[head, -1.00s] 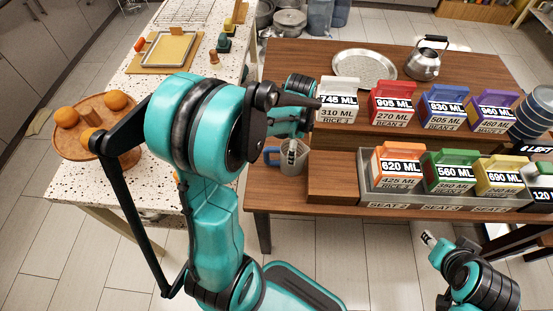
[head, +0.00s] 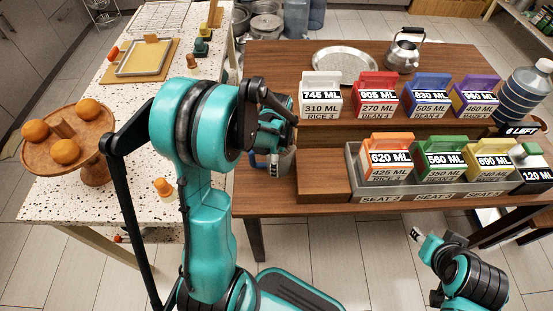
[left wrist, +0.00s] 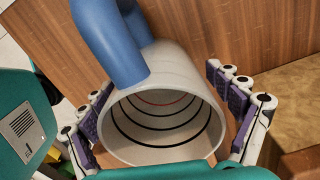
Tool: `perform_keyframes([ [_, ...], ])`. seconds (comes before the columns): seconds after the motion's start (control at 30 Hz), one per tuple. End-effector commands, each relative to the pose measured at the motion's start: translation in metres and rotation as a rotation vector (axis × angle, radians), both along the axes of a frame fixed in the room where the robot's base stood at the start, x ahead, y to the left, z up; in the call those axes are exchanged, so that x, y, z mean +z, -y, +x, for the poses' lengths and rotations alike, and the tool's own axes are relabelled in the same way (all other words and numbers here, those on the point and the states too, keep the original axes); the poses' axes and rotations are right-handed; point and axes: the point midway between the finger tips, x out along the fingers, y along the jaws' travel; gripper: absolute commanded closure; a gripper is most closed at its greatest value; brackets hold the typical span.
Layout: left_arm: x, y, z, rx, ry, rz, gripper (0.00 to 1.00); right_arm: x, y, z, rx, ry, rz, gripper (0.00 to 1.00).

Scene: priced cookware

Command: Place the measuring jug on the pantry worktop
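The measuring jug (head: 284,163), greyish with a blue handle, stands on the wooden table (head: 265,205) near its left end, partly hidden by my left gripper (head: 274,160). In the left wrist view the jug (left wrist: 165,120) shows its open mouth, with dark rings and one red ring inside. The fingers of my left gripper (left wrist: 168,110) are spread on either side of it; I cannot tell whether the pads touch. A speckled white worktop (head: 130,205) lies to the left. My right gripper (head: 416,235) is in front of the table, too small to judge.
A wooden block (head: 322,185) and a grey tray (head: 352,165) of priced boxes stand right of the jug. More boxes stand behind.

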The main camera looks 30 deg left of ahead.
Motion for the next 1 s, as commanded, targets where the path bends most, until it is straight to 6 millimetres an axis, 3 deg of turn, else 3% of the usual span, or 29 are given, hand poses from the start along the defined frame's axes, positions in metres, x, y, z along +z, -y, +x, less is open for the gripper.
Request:
perform_keyframes([
  [0.03, 0.0, 0.0, 0.0, 0.0, 0.0, 0.0, 0.31, 0.0, 0.0, 0.0, 0.0, 0.0, 0.0, 0.6],
  [0.13, 0.0, 0.0, 0.0, 0.0, 0.0, 0.0, 0.58, 0.0, 0.0, 0.0, 0.0, 0.0, 0.0, 0.6],
  [0.27, 0.0, 0.0, 0.0, 0.0, 0.0, 0.0, 0.66, 0.0, 0.0, 0.0, 0.0, 0.0, 0.0, 0.6],
  [0.53, 0.009, 0.0, 0.0, 0.0, 0.0, 0.0, 0.66, 0.005, 0.0, 0.0, 0.0, 0.0, 0.0, 0.6],
  [0.8, 0.065, 0.0, 0.0, 0.0, 0.0, 0.0, 0.66, 0.032, 0.0, 0.0, 0.0, 0.0, 0.0, 0.6],
  [1.0, 0.094, 0.0, 0.0, 0.0, 0.0, 0.0, 0.66, 0.043, 0.0, 0.0, 0.0, 0.0, 0.0, 0.6],
])
